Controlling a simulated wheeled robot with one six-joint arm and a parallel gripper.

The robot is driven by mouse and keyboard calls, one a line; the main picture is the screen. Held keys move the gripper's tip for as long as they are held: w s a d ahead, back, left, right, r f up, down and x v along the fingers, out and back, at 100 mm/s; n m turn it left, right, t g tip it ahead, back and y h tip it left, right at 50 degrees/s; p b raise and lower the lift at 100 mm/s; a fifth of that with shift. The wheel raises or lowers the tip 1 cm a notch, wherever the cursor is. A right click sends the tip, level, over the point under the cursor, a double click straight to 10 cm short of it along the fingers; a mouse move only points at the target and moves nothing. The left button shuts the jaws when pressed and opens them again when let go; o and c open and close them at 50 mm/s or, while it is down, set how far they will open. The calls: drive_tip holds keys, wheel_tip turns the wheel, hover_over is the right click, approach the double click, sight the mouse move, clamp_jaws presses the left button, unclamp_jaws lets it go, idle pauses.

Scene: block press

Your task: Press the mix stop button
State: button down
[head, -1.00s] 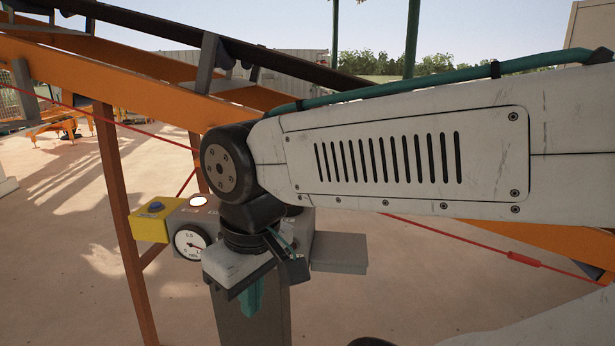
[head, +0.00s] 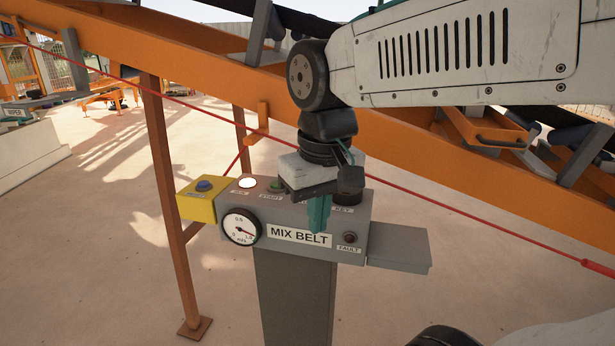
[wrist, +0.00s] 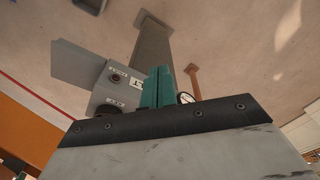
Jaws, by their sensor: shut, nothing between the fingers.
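The grey control box (head: 290,256) labelled MIX BELT stands on a grey post. On its top I see a lit white lamp (head: 248,183) and a green button (head: 275,184) labelled START. A dark knob (head: 350,195) labelled KEY is at the right. No stop button can be made out; my gripper and wrist cover the top between START and KEY. My gripper (head: 318,228) is shut and empty, its teal fingers pointing down and overlapping the box front in the picture. Contact cannot be told. The wrist view shows the shut fingers (wrist: 157,88) beside the box (wrist: 85,65).
A yellow box (head: 197,204) with a blue button adjoins the left side. A gauge (head: 241,228) and FAULT lamp (head: 349,238) are on the front. A grey shelf (head: 399,247) juts right. A red cord (head: 480,228) and orange conveyor frame (head: 400,145) run behind.

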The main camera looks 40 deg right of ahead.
drive_tip(key=w+d+r+m, duration=0.2)
drive_tip(key=w+d, duration=0.5)
drive_tip(key=w, duration=0.4)
drive_tip(key=w+d+r+m+g, duration=0.1)
drive_tip(key=w+d+r+m, duration=0.2)
drive_tip(key=w, duration=0.8)
drive_tip(key=d+r, duration=0.2)
drive_tip(key=d, duration=0.2)
drive_tip(key=shift+d+r, duration=0.25)
drive_tip(key=shift+d, duration=0.15)
drive_tip(key=shift+w+f, duration=0.15)
drive_tip(key=f, duration=1.3)
drive_tip(key=shift+d+f, duration=0.2)
drive_tip(key=shift+f, duration=0.2)
